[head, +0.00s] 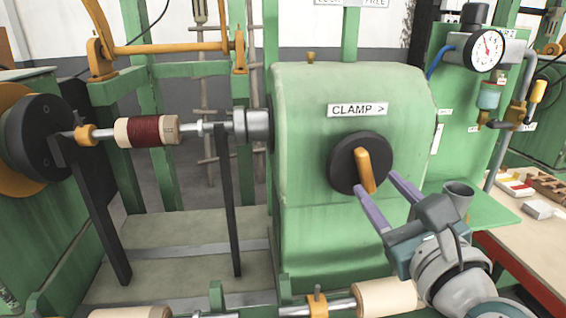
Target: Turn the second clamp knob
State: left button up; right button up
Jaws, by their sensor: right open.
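The clamp knob (341,165), a round black disc with an orange bar handle (364,165), sits on the front of the green machine housing (310,120) under a "CLAMP >" label (358,110). The handle is nearly upright, its lower end leaning slightly right. My right gripper (376,181) reaches in from the lower right with its two purple fingers spread. One fingertip is left of the handle's lower end and the other right of it. I cannot tell whether either touches. My left gripper is not in view.
A shaft with a dark red coil (145,131) runs left of the housing. Below, a second shaft carries pale cylinders (386,298). A pressure gauge (487,48) stands upper right, and a grey cup (458,195) is beside my right gripper. A workbench (530,240) is at right.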

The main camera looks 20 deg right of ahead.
aim_at(368, 174)
jog(key=shift+x, duration=2.25)
jog(key=shift+c, duration=0.2)
grip_shut()
